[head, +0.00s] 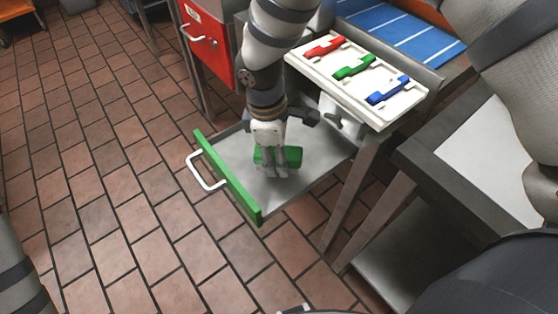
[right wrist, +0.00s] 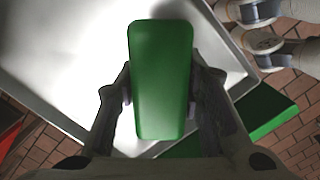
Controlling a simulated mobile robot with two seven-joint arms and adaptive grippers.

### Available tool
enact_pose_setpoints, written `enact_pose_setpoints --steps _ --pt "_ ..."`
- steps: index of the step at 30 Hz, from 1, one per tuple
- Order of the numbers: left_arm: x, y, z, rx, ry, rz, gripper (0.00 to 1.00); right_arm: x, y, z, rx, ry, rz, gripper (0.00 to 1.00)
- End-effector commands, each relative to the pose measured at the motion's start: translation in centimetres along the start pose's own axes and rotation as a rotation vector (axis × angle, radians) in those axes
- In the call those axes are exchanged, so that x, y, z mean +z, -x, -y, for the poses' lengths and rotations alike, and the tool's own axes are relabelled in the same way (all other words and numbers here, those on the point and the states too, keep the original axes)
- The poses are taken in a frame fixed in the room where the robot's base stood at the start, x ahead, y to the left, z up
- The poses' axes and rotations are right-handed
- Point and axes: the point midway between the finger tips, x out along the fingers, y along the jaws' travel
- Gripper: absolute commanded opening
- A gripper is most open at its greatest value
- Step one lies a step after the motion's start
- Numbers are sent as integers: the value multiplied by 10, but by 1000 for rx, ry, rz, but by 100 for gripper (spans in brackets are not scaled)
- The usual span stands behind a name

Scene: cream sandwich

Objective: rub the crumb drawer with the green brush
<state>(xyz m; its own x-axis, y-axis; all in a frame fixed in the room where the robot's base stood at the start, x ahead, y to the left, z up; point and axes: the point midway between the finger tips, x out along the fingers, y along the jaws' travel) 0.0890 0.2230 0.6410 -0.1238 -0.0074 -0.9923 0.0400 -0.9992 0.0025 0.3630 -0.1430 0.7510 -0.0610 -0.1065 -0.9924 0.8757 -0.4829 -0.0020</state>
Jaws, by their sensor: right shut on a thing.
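The crumb drawer (head: 228,178) is pulled out, a grey metal tray with a green front and a white handle. Its bare floor (right wrist: 75,75) and green front edge (right wrist: 262,112) also show in the right wrist view. My right gripper (head: 274,168) is over the drawer and shut on the green brush (head: 293,157). The brush (right wrist: 162,80) lies between the two fingers of the right gripper (right wrist: 162,102) in the right wrist view. Its underside is hidden, so I cannot tell whether it touches the drawer floor. My left gripper is not in view.
A white rack (head: 407,112) with red, green and blue pieces stands right of the drawer. A red cabinet (head: 207,45) is behind. A dark-edged table (head: 428,165) is at right. Tiled floor (head: 110,180) is open at left.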

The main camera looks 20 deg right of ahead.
Motion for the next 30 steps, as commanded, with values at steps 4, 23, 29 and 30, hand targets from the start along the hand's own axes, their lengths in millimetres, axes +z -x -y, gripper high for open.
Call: enact_pose_setpoints --steps 4,23,29,30 --pt "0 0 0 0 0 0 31 0 14 -1 2 -3 -2 9" --pt "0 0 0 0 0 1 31 4 50 1 -1 -8 -1 9" --pt "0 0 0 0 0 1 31 4 49 1 0 -8 -1 9" --pt "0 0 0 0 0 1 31 4 49 0 0 -8 -1 9"
